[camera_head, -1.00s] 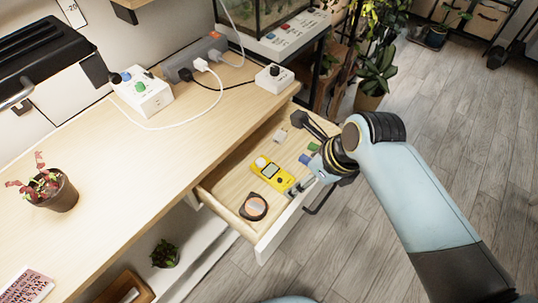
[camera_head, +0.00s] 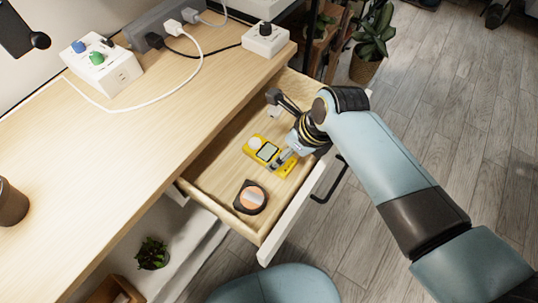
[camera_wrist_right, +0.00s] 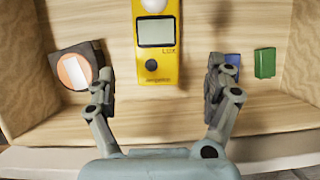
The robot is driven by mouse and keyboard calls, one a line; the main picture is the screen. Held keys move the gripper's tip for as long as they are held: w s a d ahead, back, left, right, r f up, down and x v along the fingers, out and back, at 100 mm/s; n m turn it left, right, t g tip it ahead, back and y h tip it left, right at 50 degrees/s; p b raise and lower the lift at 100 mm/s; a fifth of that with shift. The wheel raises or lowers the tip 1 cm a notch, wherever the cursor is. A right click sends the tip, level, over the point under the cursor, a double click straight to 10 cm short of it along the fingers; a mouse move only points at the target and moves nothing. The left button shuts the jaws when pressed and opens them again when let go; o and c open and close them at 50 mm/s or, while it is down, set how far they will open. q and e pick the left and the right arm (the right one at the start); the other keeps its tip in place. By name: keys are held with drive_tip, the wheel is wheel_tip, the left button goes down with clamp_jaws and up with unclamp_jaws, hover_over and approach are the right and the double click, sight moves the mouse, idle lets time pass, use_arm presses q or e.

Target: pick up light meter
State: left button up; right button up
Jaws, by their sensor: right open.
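The yellow light meter (camera_head: 268,153) lies flat in the open drawer (camera_head: 222,207). It has a grey screen, a white dome and a dark button. In the right wrist view the light meter (camera_wrist_right: 157,58) is at top centre, with its lower end between and just beyond the fingertips. My right gripper (camera_head: 284,158) is over the drawer at the meter's near end. In the right wrist view the right gripper (camera_wrist_right: 160,88) is open, one finger on each side of the meter, with gaps to both sides. My left gripper is out of view.
A dark square item with a round orange face (camera_head: 250,197) lies left of the meter. Blue (camera_wrist_right: 232,66) and green (camera_wrist_right: 265,63) blocks lie right of it. Drawer walls close in around them. The desk above holds a white box with knobs (camera_head: 101,66) and a power strip (camera_head: 158,22).

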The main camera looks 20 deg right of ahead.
sight(275, 156)
drive_tip(key=shift+x, duration=0.8)
drive_tip(key=x, duration=0.1)
drive_tip(key=b+x, duration=0.1)
drive_tip(key=x, duration=0.2)
drive_tip(key=shift+w+a+f+b, duration=0.2)
drive_tip(key=shift+a+b, duration=0.1)
drive_tip(key=shift+a, duration=0.05)
drive_tip(key=c, duration=1.4)
